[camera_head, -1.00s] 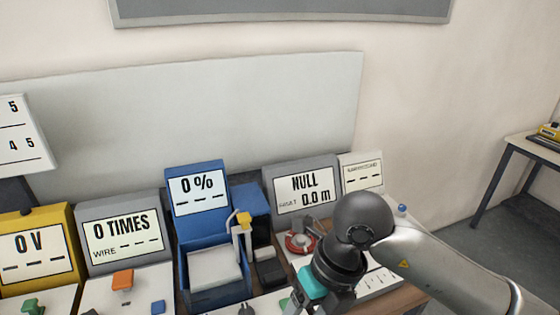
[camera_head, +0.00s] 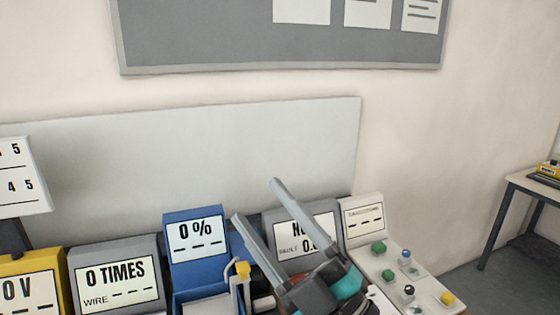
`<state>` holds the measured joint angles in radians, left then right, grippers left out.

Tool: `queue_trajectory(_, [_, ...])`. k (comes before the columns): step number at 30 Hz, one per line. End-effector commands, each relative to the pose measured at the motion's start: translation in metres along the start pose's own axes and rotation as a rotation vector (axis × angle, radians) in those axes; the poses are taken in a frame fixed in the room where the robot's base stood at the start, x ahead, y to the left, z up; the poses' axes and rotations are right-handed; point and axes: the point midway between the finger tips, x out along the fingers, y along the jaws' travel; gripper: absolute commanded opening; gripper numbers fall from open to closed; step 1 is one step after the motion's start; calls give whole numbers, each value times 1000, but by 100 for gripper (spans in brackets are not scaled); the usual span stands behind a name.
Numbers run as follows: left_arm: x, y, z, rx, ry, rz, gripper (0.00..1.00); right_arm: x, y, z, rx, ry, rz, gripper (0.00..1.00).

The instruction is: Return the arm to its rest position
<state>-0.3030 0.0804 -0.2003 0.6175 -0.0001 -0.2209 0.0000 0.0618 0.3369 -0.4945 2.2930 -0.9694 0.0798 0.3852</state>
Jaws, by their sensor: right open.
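My right gripper (camera_head: 255,210) shows at the lower middle, its two long grey fingers spread apart and pointing up and left. Nothing is between the fingers. It is raised in front of the grey instrument (camera_head: 335,213) that reads NULL and hides part of its screen. A teal part (camera_head: 347,284) shows at the gripper's base. The rest of the right arm is mostly below the picture. My left gripper is not in view.
A blue device (camera_head: 195,238) reading 0 %, a grey counter (camera_head: 115,276) reading 0 TIMES and a yellow meter (camera_head: 33,285) stand in a row. A panel with coloured knobs (camera_head: 408,290) is at the right.

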Motion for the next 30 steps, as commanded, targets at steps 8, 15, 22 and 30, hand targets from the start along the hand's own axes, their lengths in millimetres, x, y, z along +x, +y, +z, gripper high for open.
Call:
queue_trajectory(8, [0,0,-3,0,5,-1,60,-78,14,116,253,-630,180,68])
queue_trajectory(15, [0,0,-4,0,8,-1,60,-197,-33,172,473,-1189,157,68])
queue_trajectory(22, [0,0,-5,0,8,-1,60,-310,-94,157,679,-1649,-1,68])
queue_trajectory(30, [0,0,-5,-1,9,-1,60,-395,-141,98,867,-1990,-237,68])
